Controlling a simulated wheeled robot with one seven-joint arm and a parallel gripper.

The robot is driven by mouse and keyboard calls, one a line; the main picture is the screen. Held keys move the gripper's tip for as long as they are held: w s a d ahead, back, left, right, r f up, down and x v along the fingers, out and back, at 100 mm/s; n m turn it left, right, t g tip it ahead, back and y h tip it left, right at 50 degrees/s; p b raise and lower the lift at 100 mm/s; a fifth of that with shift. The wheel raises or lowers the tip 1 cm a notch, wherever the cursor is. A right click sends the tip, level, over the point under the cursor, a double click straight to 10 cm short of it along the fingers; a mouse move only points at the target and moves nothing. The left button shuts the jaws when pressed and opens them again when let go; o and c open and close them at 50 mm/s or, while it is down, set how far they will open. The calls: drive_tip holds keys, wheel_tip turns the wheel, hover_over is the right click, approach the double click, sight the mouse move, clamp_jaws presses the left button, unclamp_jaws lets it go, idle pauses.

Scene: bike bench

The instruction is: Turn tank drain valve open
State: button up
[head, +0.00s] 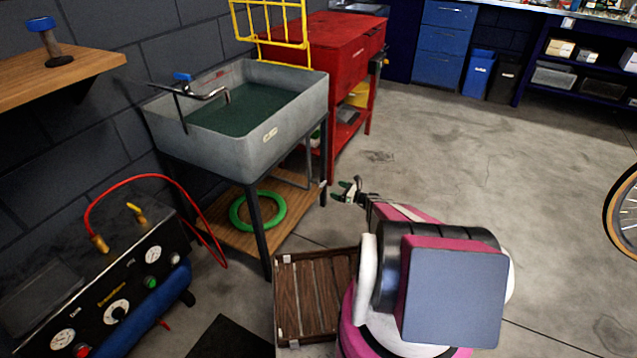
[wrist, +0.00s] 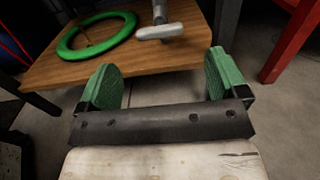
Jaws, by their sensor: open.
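The grey tank (head: 232,140), filled with dark green liquid, stands on dark legs by the wall in the head view. Under it, a grey pipe (head: 307,155) comes down on the right side. In the wrist view, a pale grey handle (wrist: 160,32) lies crosswise at the lower end of a pipe, above the wooden shelf; it looks like the drain valve. My gripper (head: 347,191) is right of the tank's legs in the head view. In the wrist view my gripper (wrist: 165,82) is open and empty, its green pads wide apart, with the handle beyond them and apart from them.
A green ring (wrist: 97,36) lies on the wooden shelf (wrist: 130,68) under the tank. A red cabinet (head: 318,50) stands behind the tank. A slatted wooden crate (head: 318,293) and a compressor (head: 110,290) with a red hose are nearer. Open floor lies to the right.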

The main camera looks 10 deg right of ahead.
sight(324, 185)
drive_tip(key=x, duration=1)
drive_tip(key=shift+w+a, duration=0.1)
drive_tip(key=shift+a, duration=0.15)
drive_tip(key=c, duration=0.9)
